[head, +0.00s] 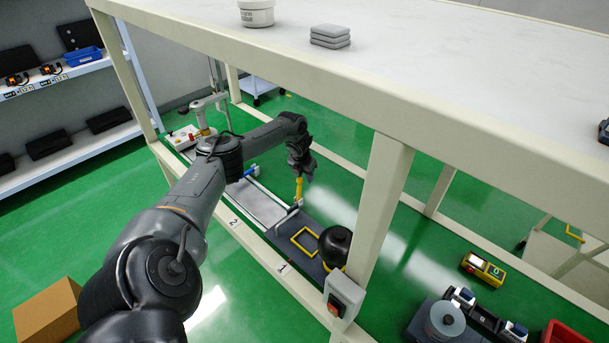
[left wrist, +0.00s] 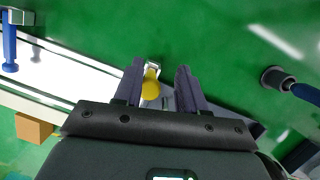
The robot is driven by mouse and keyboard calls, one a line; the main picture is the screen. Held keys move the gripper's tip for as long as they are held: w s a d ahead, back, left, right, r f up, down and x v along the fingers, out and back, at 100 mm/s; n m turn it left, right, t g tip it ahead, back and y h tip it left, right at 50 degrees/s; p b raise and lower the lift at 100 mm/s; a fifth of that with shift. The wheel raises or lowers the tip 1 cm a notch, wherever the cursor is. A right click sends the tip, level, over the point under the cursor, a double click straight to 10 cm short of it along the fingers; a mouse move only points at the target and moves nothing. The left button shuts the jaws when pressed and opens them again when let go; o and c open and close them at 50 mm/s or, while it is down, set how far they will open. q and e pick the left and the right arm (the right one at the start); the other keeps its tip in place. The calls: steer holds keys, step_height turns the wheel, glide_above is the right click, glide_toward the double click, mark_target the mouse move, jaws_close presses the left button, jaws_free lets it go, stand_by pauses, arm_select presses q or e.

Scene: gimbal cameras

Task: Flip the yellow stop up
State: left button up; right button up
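The yellow stop (head: 299,188) stands at the near end of the pale rail track, just below my left gripper (head: 301,168). In the head view it looks roughly upright. In the left wrist view the yellow stop (left wrist: 150,88) shows as a rounded yellow paddle beside a small metal bracket (left wrist: 153,67). My left gripper (left wrist: 160,78) has its two dark fingers spread, with the stop seen between them, nearer the left finger. I cannot tell whether a finger touches it. My right gripper is not in view.
A pale bench top (head: 420,70) and its post (head: 375,215) stand close to my left arm. A dark plate with a yellow square outline (head: 305,241) and a black round object (head: 335,244) lie nearer. A blue handle (left wrist: 9,48) stands on the track.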

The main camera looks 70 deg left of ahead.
arm_select(q)
steer(key=v, duration=1)
steer(key=shift+r+p, duration=0.4)
steer(key=shift+p, duration=0.05)
steer(key=shift+s, duration=0.1)
